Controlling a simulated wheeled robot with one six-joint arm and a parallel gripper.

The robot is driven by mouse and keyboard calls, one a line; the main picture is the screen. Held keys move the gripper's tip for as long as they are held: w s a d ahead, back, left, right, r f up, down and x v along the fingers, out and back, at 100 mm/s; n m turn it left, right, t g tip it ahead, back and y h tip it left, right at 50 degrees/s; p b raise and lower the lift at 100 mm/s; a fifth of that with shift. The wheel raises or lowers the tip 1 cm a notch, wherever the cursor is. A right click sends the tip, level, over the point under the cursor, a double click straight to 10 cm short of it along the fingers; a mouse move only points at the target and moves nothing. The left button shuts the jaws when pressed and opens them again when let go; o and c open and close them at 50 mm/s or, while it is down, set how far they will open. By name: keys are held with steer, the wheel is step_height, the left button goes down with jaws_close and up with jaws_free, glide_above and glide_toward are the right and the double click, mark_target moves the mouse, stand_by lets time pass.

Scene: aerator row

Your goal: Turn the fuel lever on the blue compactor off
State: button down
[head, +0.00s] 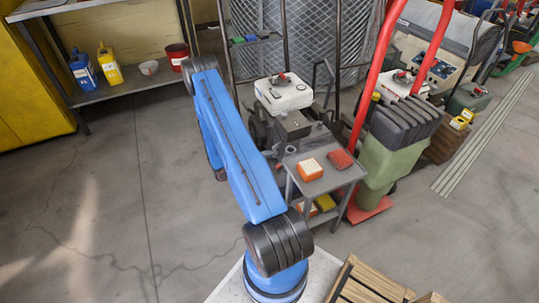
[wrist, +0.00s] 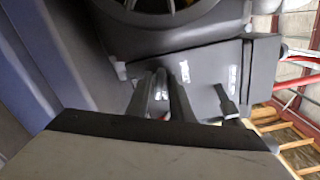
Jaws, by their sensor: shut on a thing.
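In the wrist view, the dark engine (wrist: 85,20) of the machine fills the top, with part of a round housing. A dim blue surface (wrist: 45,65) runs down the left side. My gripper (wrist: 166,100) reaches up to the engine's dark underside, its two dark fingers close together. A small bit of red shows between the fingers and seems to be the fuel lever; most of it is hidden, so its angle cannot be read. In the head view my blue arm hides my gripper, and I cannot make out the blue compactor there.
A grey cart (head: 325,178) with orange and red boxes stands right of my arm. Behind it are a white-topped engine (head: 284,93) and a machine with a tall red handle (head: 378,65). A shelf (head: 135,88) stands at upper left. The floor at left is clear.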

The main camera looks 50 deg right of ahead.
steer(key=shift+w+n, duration=0.1)
steer(key=shift+n, duration=2)
steer(key=shift+f, duration=0.1)
steer(key=c, duration=1.8)
jaws_free()
steer(key=shift+a, duration=0.1)
steer(key=v, duration=1.7)
steer(key=shift+a, duration=0.1)
